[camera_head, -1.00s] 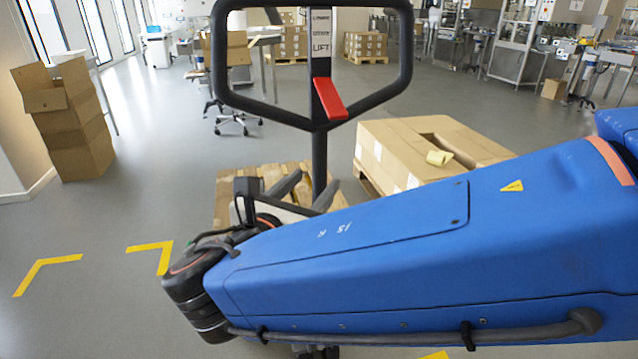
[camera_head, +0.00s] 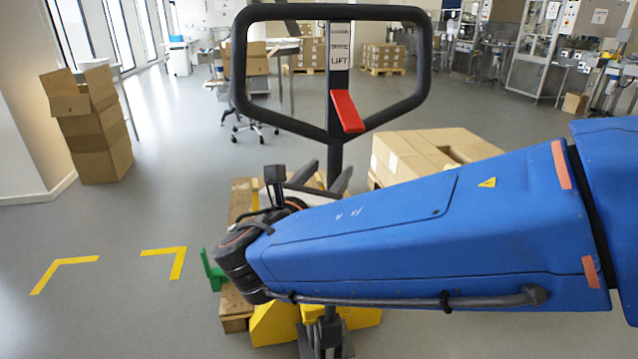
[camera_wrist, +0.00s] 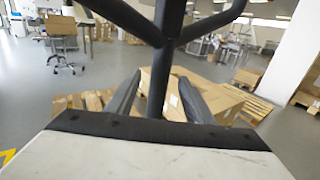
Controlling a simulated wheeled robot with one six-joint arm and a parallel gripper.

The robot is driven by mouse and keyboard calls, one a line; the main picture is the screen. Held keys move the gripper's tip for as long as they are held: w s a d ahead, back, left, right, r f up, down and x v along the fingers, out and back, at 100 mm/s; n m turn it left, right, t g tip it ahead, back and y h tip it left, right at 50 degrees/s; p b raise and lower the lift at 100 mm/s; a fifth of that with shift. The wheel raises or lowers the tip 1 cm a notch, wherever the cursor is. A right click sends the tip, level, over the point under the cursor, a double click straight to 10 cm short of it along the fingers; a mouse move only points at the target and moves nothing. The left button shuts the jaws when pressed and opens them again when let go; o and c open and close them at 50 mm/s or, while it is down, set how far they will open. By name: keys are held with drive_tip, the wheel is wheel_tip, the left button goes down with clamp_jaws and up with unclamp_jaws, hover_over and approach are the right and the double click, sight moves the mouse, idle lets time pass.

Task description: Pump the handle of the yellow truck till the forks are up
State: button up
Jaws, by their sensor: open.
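The truck's black loop handle (camera_head: 238,60) stands upright in the head view, with a red lever (camera_head: 347,111) and a LIFT label on its stem. The yellow truck base (camera_head: 275,326) shows low, partly behind my blue arm. The forks are hidden. My gripper (camera_head: 322,170) is open and empty, its dark fingers at the lower stem, below the loop. In the wrist view, the handle stem (camera_wrist: 160,80) appears between the two spread fingers of my gripper (camera_wrist: 160,76). I cannot tell whether the stem is within the jaws or beyond them.
A wooden pallet (camera_head: 237,310) lies by the truck, with a green piece (camera_head: 212,270) beside it. A large carton (camera_head: 400,158) stands behind to the right. Stacked boxes (camera_head: 95,140) stand at left. Yellow floor marks (camera_head: 70,261) lie on clear floor at left.

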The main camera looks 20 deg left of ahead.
drive_tip(key=w, duration=0.8)
drive_tip(key=shift+d, duration=0.15)
clamp_jaws()
idle(1.1)
idle(1.7)
